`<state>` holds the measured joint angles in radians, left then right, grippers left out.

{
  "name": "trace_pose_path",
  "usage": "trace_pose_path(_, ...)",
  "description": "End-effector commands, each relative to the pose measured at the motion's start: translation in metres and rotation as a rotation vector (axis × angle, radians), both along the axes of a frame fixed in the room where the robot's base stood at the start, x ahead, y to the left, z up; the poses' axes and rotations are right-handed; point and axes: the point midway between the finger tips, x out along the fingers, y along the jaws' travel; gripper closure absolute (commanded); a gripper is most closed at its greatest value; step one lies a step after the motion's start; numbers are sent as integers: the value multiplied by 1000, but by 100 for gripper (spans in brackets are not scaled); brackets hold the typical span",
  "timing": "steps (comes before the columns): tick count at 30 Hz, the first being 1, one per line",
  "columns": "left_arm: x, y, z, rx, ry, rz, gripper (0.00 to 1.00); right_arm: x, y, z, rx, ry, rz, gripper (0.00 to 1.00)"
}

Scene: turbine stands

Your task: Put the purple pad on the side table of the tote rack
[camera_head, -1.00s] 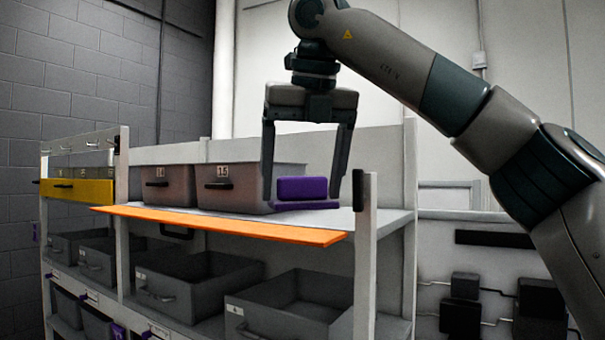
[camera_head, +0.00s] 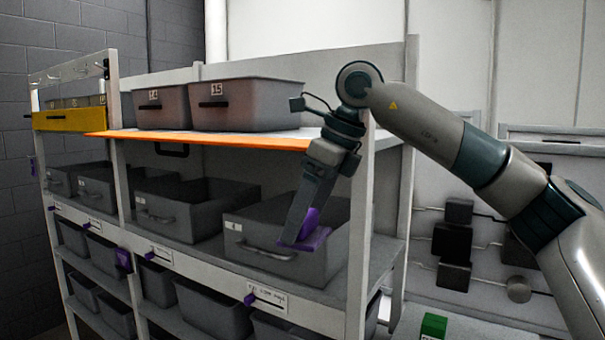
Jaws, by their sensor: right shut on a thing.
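The purple pad (camera_head: 309,230) is held low in my right gripper (camera_head: 302,236), which points downward. The gripper is shut on the pad, and its fingers hide part of it. In the picture the pad lies in front of the grey tote at the right of the middle shelf. The tote rack (camera_head: 384,190) fills the left and middle of the view. A pale surface (camera_head: 455,332) shows low at the right of the rack; I cannot tell whether it is the side table. My left gripper is not in view.
Two totes (camera_head: 250,105) stand on the top shelf behind an orange strip (camera_head: 215,139). A yellow drawer (camera_head: 70,119) is at the left. A green box (camera_head: 434,326) sits low at right, below dark boxes (camera_head: 452,240) on the wall. My right arm spans the right side.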

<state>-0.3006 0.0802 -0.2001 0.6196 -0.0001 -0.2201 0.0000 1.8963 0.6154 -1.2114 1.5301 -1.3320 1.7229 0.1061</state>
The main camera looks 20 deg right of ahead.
Motion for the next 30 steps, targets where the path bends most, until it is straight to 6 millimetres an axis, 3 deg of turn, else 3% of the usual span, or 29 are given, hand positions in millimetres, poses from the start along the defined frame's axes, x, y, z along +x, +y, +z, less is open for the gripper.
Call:
trace_pose_path(1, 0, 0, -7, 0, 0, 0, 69, 0, -2, -24, 2, 5, 64, 47)
trace_pose_path(14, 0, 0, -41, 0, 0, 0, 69, -23, -15, -188, 5, 6, 754, 47)
trace_pose_path(23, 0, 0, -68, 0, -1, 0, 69, -68, -25, -312, 6, 6, 1320, 47)
trace_pose_path(30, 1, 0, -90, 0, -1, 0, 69, -119, -33, -403, 7, 2, 1770, 47)
